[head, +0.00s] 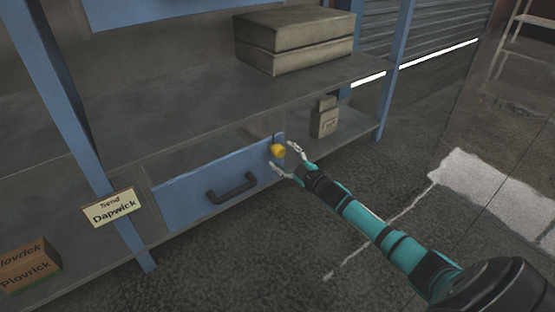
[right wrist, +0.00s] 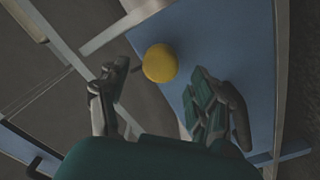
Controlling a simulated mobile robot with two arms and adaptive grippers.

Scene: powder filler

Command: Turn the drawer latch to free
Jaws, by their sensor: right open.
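The drawer latch is a yellow knob (head: 277,150) at the upper right corner of the blue drawer front (head: 185,197), with a small dark piece above it. The drawer has a dark bar handle (head: 232,188). My right gripper (head: 283,159) is open at the knob, its fingers to the right of and below it. In the right wrist view the yellow knob (right wrist: 160,63) lies just beyond the gap between the open fingertips (right wrist: 150,80). I cannot tell whether a finger touches it. My left gripper is not in view.
The drawer sits under a grey shelf (head: 180,100) between blue posts (head: 393,75). Flat boxes (head: 295,40) lie on the shelf, and a small box (head: 324,118) stands right of the drawer. A "Send Dapwick" sign (head: 112,207) and a Plovrick box (head: 30,268) are at left.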

